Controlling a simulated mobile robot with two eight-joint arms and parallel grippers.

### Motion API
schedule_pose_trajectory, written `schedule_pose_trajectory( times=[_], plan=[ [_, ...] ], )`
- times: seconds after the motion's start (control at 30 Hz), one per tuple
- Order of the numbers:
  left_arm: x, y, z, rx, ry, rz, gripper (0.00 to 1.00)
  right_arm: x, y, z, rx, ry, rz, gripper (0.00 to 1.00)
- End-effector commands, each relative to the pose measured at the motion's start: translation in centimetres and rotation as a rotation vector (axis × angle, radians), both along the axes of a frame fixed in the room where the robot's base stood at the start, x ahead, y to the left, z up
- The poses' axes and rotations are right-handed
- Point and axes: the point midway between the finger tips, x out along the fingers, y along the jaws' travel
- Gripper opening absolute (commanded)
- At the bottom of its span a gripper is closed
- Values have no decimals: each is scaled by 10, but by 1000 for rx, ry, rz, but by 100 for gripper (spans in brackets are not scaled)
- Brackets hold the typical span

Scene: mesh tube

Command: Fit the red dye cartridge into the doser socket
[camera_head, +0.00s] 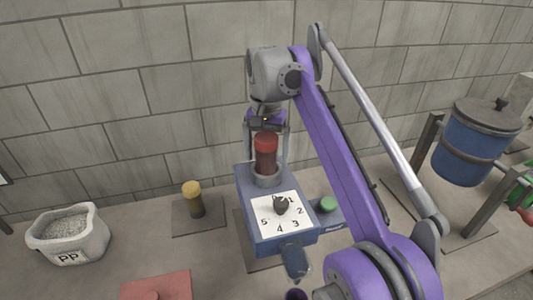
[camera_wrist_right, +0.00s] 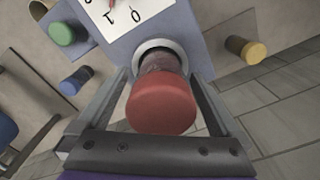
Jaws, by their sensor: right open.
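The red dye cartridge (camera_head: 265,152) stands upright in the ring-shaped doser socket (camera_head: 267,181) on top of the blue-grey doser (camera_head: 247,183). In the right wrist view the red cap (camera_wrist_right: 161,108) is nearest the camera, and the darker body goes down into the socket ring (camera_wrist_right: 174,47). My right gripper (camera_head: 266,143) is above the doser with its fingers on either side of the cartridge. It is open, and in the wrist view gaps show between the fingers and the cap. How deep the cartridge sits cannot be told. My left gripper is not in view.
The doser has a numbered dial plate (camera_head: 269,229) and a green button (camera_head: 327,204). A yellow-capped cartridge (camera_head: 193,199) stands to the left. A blue lidded drum (camera_head: 474,140) stands right.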

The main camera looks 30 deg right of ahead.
Motion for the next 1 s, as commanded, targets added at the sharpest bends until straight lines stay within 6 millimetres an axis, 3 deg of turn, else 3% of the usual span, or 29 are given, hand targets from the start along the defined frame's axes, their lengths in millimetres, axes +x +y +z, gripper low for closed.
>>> schedule_pose_trajectory(
  times=[0.17,0.6,0.8,1.0],
  plan=[
    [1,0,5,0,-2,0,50,1,0,14,0,0,0,100],
    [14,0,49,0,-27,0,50,1,0,105,0,-3,0,100],
    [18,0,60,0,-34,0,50,1,0,121,0,-1,0,100],
    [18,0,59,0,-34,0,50,0,0,121,-1,1,0,100]
  ],
)
